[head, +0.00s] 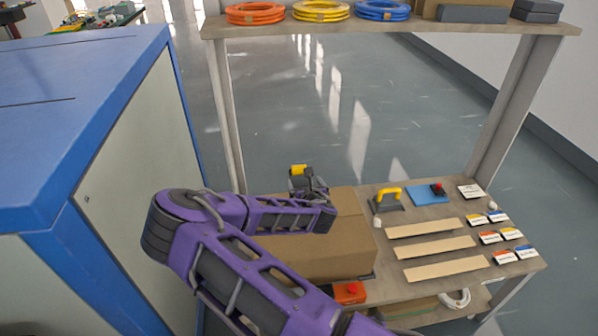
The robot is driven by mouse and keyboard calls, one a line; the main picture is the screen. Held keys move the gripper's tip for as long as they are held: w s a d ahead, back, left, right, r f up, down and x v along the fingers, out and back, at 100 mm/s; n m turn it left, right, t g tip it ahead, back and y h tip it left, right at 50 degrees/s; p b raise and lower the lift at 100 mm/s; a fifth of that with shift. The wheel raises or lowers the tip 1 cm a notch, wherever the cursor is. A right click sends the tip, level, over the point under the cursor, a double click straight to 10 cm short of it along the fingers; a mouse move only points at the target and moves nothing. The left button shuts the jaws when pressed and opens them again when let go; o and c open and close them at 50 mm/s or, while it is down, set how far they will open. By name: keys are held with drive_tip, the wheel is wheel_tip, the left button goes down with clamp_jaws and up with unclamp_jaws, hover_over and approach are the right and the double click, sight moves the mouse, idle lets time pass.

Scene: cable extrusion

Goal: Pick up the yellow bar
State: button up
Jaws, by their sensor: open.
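A small yellow block-like piece (298,170) with dark ends shows right at the far end of my purple arm, above the back left of a cardboard box. I cannot tell whether it is the yellow bar or a part of my gripper. My gripper (305,182) is dark and small in the head view, close against this yellow piece. It is open, and its fingers are not clearly seen. Another yellow piece, a bent handle (389,193) on a grey base, stands on the workbench to the right of my gripper, apart from it.
The cardboard box (345,220) sits on the bench's left side, partly behind my arm. Wooden strips (430,248), labelled cards (490,237) and a blue pad (427,195) lie to the right. An upper shelf (440,27) holds cable coils. A blue-topped cabinet (90,100) stands at left.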

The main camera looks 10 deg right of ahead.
drive_tip(key=b, duration=0.1)
approach(299, 168)
drive_tip(key=x, duration=0.7)
drive_tip(key=shift+w+f+b, duration=0.15)
drive_tip(key=shift+w+b, duration=0.15)
drive_tip(key=shift+w, duration=0.05)
drive_tip(key=shift+w+f, duration=0.2)
drive_tip(key=shift+w, duration=0.45)
drive_tip(key=c, duration=1.4)
